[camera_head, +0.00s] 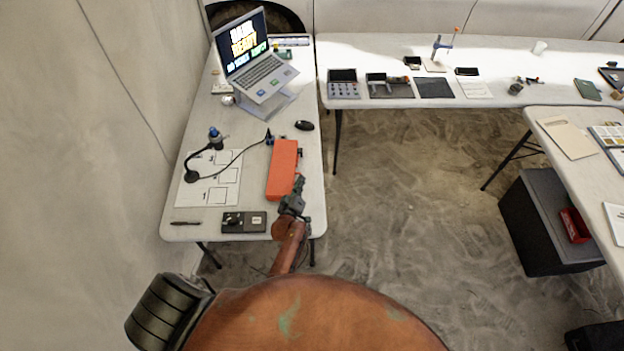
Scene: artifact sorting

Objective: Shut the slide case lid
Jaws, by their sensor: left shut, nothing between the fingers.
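The slide case (282,172) is a long orange-red box on the left table, close to its right edge. It looks like one flat orange face from here. I cannot tell clearly whether its lid is fully down. My left gripper (297,185) is shut and empty at the near right corner of the case. It overlaps that corner in the view, and I cannot tell whether it touches. My right gripper is out of view.
Around the case on the left table (185,224) are a white numbered sheet (227,184), a cabled microscope-like device (191,175), a dark control box (243,222), a mouse (304,125) and a laptop (262,75). Clear floor lies right of this table.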

